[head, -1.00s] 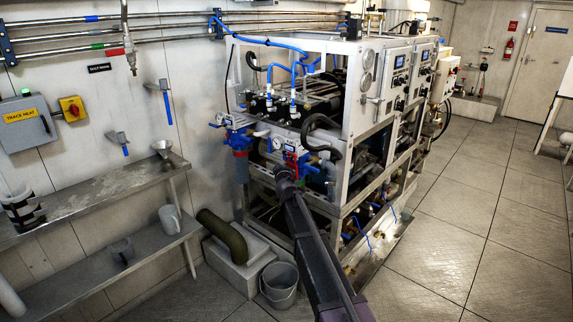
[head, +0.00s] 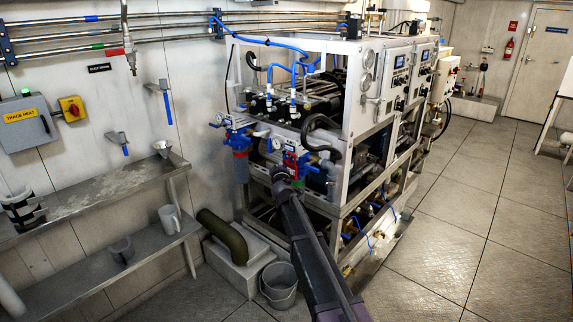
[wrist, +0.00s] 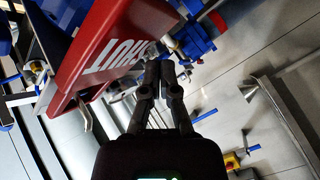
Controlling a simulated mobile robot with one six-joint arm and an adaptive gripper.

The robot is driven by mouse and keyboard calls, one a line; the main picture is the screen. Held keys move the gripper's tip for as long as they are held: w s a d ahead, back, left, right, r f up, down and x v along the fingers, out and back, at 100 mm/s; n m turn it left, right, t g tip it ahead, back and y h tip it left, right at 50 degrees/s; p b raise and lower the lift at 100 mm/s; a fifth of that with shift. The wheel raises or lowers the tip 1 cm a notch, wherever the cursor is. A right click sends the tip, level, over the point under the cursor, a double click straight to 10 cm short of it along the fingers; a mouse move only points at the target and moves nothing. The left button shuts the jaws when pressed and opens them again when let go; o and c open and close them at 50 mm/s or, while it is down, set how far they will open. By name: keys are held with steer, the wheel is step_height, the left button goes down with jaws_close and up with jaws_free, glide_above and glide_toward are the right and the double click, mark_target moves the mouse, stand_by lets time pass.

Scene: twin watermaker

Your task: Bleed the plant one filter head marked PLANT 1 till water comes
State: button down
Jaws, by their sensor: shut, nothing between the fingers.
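A machine frame (head: 338,92) stands in the middle of the head view. On its near left side hangs a blue filter housing (head: 240,165) under a blue head with a gauge. To its right is a red part (head: 291,158) with blue fittings and a gauge beside it. No PLANT 1 marking is readable. My gripper (wrist: 158,72) is shut and empty in the wrist view. A red plate (wrist: 95,50) with white letters that seem to read SHUT is left of the fingertips, and blue fittings (wrist: 192,42) are just beyond them. I cannot tell whether the fingers touch anything.
A grey bucket (head: 279,286) stands on the floor near my arm. Wall shelves at left hold a jug (head: 169,219), a mug (head: 122,250) and a funnel (head: 163,148). A thick green hose (head: 222,236) lies beside the frame. The floor at right (head: 470,210) is clear.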

steer(key=shift+s, duration=0.1)
steer(key=shift+s+a, duration=0.8)
steer(key=shift+s, duration=0.15)
steer(key=shift+s+a, duration=0.75)
steer(key=shift+s, duration=0.2)
steer(key=s+d+f+m+g+h+p, duration=0.1)
steer(key=s+d+m+g+h+p, duration=0.15)
steer(key=s+d, duration=0.4)
steer(key=s+d+f+m+g+h+p, duration=0.2)
steer(key=s+d+m+g, duration=0.15)
steer(key=d, duration=0.65)
steer(key=s+d+f+m+g+h+p, duration=0.1)
steer(key=s+d+m+g+h+p, duration=0.15)
steer(key=s+d, duration=0.45)
steer(key=s+d+f+m+g+y+p, duration=0.1)
steer(key=s+g, duration=0.3)
steer(key=s, duration=0.7)
steer(key=s+d+f+m+g+y+p, duration=0.1)
steer(key=s+d+m+g+y+p, duration=0.1)
steer(key=s, duration=0.9)
steer(key=shift+s+d+f+g+y+p, duration=0.2)
steer(key=shift+s+d+g+y+p, duration=0.2)
steer(key=shift+d+g+y, duration=0.65)
